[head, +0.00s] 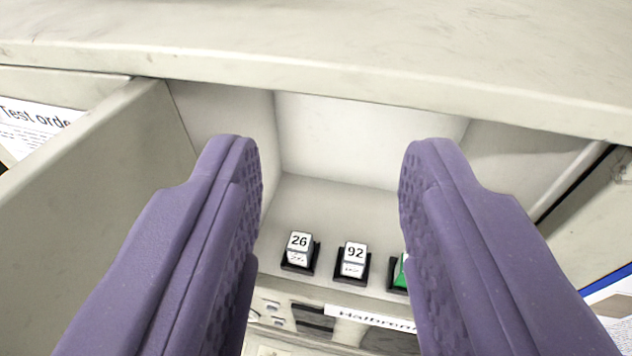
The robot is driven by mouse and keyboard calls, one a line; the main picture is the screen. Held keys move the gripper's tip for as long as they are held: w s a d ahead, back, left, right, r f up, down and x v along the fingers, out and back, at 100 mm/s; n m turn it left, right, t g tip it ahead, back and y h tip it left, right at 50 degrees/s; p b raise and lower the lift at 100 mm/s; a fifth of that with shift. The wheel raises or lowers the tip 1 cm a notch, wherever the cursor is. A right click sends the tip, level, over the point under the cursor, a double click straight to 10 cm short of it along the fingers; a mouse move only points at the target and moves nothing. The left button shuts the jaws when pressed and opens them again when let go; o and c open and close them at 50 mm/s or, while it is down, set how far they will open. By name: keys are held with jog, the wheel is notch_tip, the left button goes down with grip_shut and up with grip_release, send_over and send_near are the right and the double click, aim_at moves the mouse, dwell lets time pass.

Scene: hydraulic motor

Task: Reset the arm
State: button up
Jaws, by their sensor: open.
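My gripper (330,165) fills the left and right of the head view with its two purple padded fingers. The fingers are wide apart and nothing is between them. Beyond and below the fingertips is a pale recessed compartment (365,135) with panel devices at its lower edge. The arm itself does not show.
A small block marked 26 (299,246) and one marked 92 (353,258) sit in dark holders. A green item (401,272) is partly hidden by the right finger. A pale ledge (330,60) crosses the top. A wall panel (90,165) stands at left, beside a printed sheet (35,128).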

notch_tip(320, 180, down, 37)
jog(key=b, duration=3.7)
